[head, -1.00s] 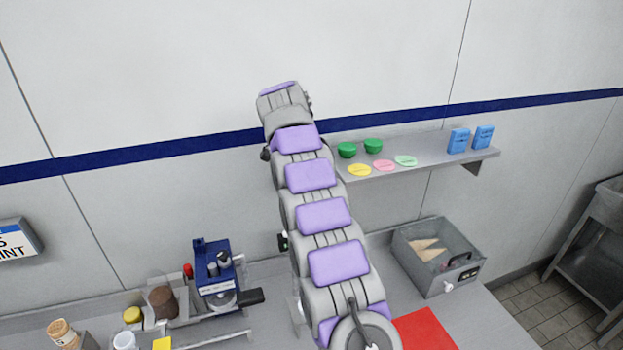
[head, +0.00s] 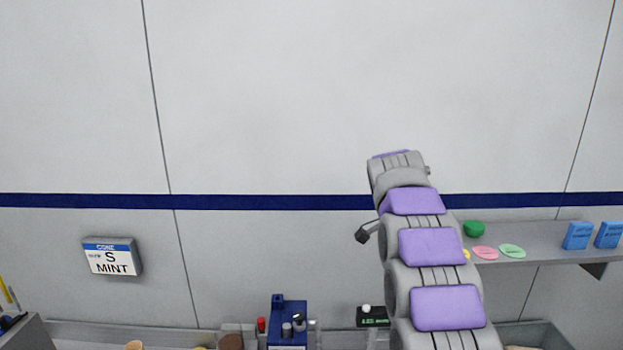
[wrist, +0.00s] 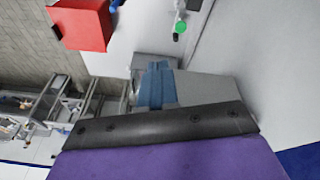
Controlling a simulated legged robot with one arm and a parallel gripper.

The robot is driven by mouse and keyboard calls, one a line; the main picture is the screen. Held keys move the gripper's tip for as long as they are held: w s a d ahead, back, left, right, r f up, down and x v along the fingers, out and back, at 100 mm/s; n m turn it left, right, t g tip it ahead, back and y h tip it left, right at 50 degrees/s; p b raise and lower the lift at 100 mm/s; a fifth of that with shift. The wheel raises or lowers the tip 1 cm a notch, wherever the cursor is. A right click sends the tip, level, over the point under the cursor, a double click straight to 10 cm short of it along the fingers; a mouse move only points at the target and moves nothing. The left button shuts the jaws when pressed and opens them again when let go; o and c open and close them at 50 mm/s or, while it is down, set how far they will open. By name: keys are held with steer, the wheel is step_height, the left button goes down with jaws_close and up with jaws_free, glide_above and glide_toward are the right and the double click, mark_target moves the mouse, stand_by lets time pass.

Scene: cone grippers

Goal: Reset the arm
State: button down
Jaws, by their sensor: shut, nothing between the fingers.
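My arm rises in the head view, a grey column with purple pads, right of centre in front of the wall. A small dark part sticks out on its left side, and the gripper itself is not clearly seen there.
A grey shelf (head: 550,241) at right holds a green bowl (head: 474,229), coloured discs and blue boxes (head: 577,236). A mint sign (head: 112,257) hangs at left. A blue machine (head: 287,325) stands below. The upper wall is clear. The wrist view shows a red box (wrist: 82,24).

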steer(key=s+a+f+n+y+b, duration=0.1)
steer(key=s+a+f+n+b, duration=0.1)
steer(key=s, duration=1.3)
steer(key=s+a+f+n+g+y+b, duration=0.1)
steer(key=s+f+n, duration=0.6)
steer(key=s, duration=0.8)
steer(key=s+a+f+n+y+b, duration=0.1)
steer(key=s+a+f+n+b, duration=0.2)
steer(key=s, duration=1.2)
step_height(320, 180, down, 4)
steer(key=a+n, duration=0.2)
steer(key=shift+s+a+g+b, duration=0.15)
steer(key=shift+a+g+b, duration=0.15)
steer(key=shift+g, duration=0.1)
